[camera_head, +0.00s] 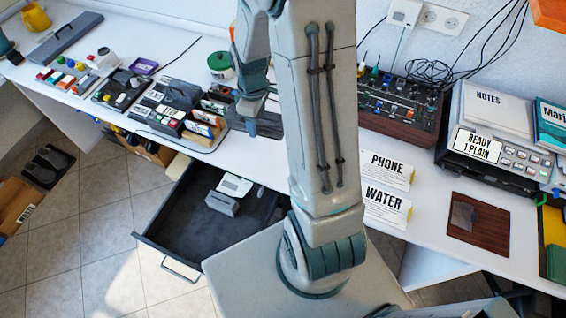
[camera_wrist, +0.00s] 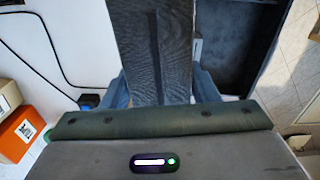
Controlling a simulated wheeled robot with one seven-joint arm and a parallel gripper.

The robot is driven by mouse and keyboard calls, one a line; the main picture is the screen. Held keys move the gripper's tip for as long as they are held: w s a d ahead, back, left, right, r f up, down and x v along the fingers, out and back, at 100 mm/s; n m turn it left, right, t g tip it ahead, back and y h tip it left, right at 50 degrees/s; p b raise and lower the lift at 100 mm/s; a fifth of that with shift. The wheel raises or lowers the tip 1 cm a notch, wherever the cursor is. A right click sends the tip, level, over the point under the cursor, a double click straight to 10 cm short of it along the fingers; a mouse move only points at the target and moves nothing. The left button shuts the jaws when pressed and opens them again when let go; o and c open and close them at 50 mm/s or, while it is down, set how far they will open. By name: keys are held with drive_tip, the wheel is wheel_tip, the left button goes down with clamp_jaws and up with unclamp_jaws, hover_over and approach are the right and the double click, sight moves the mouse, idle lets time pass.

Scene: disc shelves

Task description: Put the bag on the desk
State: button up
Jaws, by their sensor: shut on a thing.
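The bag (camera_wrist: 153,45) looks like a dark grey, mesh-textured flat piece with a darker strip down its middle. In the wrist view it stands between the two blue fingers of my gripper (camera_wrist: 160,88), and my gripper is shut on it. In the head view my gripper (camera_head: 250,104) is left of my arm, over the front part of the desk (camera_head: 285,158). A dark edge of the bag (camera_head: 268,124) shows beside the fingers; my arm hides the rest. I cannot tell whether the bag touches the desk.
An open drawer (camera_head: 176,222) with a pale device (camera_head: 231,190) in it juts out below the desk. Trays of small items (camera_head: 168,105) stand left of my gripper. A mixer panel (camera_head: 402,108), a phone card (camera_head: 388,168) and a printer (camera_head: 490,150) are on the right.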

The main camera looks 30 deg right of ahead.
sight(277, 136)
drive_tip(key=s+d+f+n+b, duration=0.1)
drive_tip(key=s+n, duration=0.1)
drive_tip(key=s+d+n+b, duration=0.1)
drive_tip(key=n+b, duration=0.1)
drive_tip(key=n, duration=0.1)
drive_tip(key=s+d+f+n+b, duration=0.1)
drive_tip(key=s+n+b, duration=0.1)
drive_tip(key=shift+s+d+f, duration=0.1)
drive_tip(key=shift+s+f, duration=0.2)
drive_tip(key=shift+s, duration=0.05)
drive_tip(key=shift+s+d+f+n+b, duration=1.15)
drive_tip(key=shift+s+f+n+b, duration=0.9)
drive_tip(key=shift+s+n+b, duration=1.7)
drive_tip(key=w+f+p, duration=0.1)
drive_tip(key=w+f, duration=0.1)
drive_tip(key=w, duration=0.1)
drive_tip(key=w+d+f+n+p, duration=0.1)
drive_tip(key=w+f+p, duration=0.1)
drive_tip(key=w, duration=0.2)
drive_tip(key=w+f+n+p, duration=0.1)
drive_tip(key=w+f+p, duration=0.1)
drive_tip(key=w+f, duration=0.1)
drive_tip(key=shift+w+d, duration=0.2)
drive_tip(key=shift+w, duration=0.25)
drive_tip(key=shift+w+f, duration=0.1)
drive_tip(key=shift+f, duration=2)
